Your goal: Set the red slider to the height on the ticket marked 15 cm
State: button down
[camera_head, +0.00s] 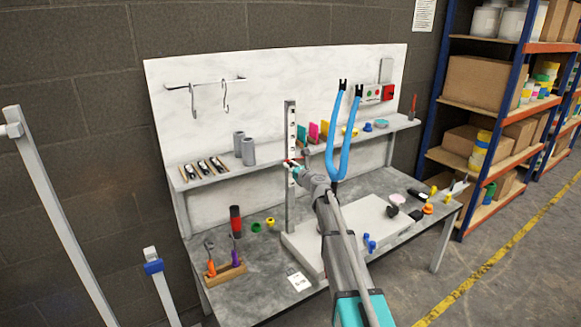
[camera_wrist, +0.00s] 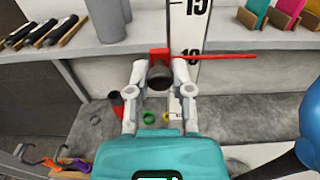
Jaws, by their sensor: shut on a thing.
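The red slider (camera_wrist: 158,55) sits on the upright white scale post (camera_wrist: 187,28), and its thin red pointer runs right across the scale at the 10 mark. The 15 mark shows higher up, at the top edge of the wrist view. The post (camera_head: 290,125) stands at the rear of a pale base plate in the head view. My gripper (camera_wrist: 159,72) is shut on the slider's dark round knob (camera_wrist: 160,77), one finger on each side. A white ticket (camera_head: 299,281) lies on the bench's front left; its print is too small to read.
A blue two-pronged fork (camera_head: 343,130) stands close right of my arm. A shelf (camera_head: 215,174) behind holds grey cylinders (camera_head: 248,152) and coloured cards. A wooden tool rack (camera_head: 226,273) stands front left. Small coloured parts lie on the bench (camera_head: 225,300).

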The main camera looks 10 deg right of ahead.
aim_at(291, 163)
jog(key=shift+r+p, duration=2.3)
jog(key=shift+r, duration=0.2)
jog(key=c, duration=0.5)
grip_release()
jog(key=shift+s+f, duration=0.1)
jog(key=v, duration=1.1)
jog(key=shift+s+d, duration=0.25)
jog(key=shift+s, duration=0.1)
jog(key=shift+a, duration=0.1)
